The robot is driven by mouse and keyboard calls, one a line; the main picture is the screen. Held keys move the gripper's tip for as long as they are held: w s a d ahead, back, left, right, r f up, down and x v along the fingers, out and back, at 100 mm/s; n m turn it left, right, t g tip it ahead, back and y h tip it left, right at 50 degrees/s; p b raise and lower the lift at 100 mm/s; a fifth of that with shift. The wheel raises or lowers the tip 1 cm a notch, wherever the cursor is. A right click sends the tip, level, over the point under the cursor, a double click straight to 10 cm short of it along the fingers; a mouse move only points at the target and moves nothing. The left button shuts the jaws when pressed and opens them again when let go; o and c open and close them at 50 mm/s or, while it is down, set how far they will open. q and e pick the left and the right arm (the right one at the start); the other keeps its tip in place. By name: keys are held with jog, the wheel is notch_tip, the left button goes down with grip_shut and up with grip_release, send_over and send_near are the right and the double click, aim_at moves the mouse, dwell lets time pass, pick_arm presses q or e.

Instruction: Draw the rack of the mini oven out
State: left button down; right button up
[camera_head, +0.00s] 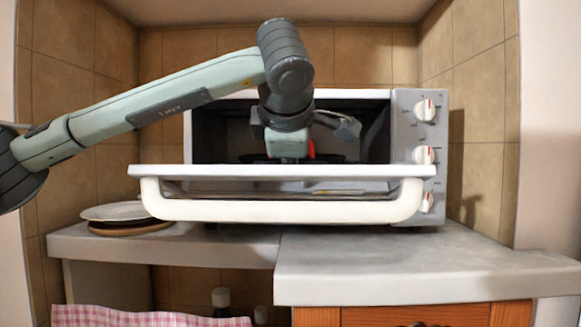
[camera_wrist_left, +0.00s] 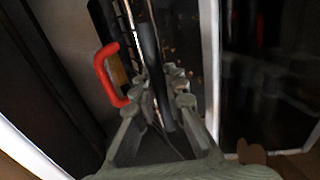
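The mini oven (camera_head: 404,140) stands on the counter with its door (camera_head: 280,171) folded down and the white door handle (camera_head: 280,210) in front. My left arm reaches in over the door. My left gripper (camera_head: 287,148) is at the oven's opening, its fingers largely hidden by the wrist. In the left wrist view, the gripper's fingers (camera_wrist_left: 160,92) lie on either side of a dark bar, perhaps the rack's edge (camera_wrist_left: 157,62); contact is unclear. A red handle (camera_wrist_left: 105,72) is left of the fingers, and a bit of red shows beside the gripper in the head view (camera_head: 311,149). My right gripper is out of view.
Stacked plates (camera_head: 116,212) lie on the counter left of the oven. Tiled walls close in the back and sides. The counter (camera_head: 420,268) is bare at the front right. A checked cloth (camera_head: 150,317) hangs below on the left.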

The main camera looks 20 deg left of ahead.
aim_at(287, 173)
pick_arm(q)
jog(key=shift+s, duration=0.15)
dwell(0.4)
jog(key=shift+s+d+b, duration=0.2)
jog(key=shift+s+b, duration=0.15)
jog(key=shift+s, duration=0.25)
jog(key=shift+s+d+b, duration=0.2)
jog(key=shift+s+b, duration=0.1)
jog(key=shift+s, duration=0.3)
jog(key=shift+s+d+b, duration=0.25)
jog(key=shift+s+b, duration=0.05)
jog(key=shift+s, duration=0.5)
jog(key=shift+s+d+b, duration=0.2)
jog(key=shift+s+b, duration=0.05)
jog(key=shift+s, duration=0.65)
jog(key=shift+s+d+b, duration=0.3)
jog(key=shift+s+b, duration=0.1)
jog(key=shift+s, duration=0.55)
jog(key=shift+s+d+b, duration=0.3)
jog(key=shift+s+b, duration=0.1)
jog(key=shift+s, duration=0.55)
jog(key=shift+s+d, duration=0.1)
jog(key=shift+s, duration=0.35)
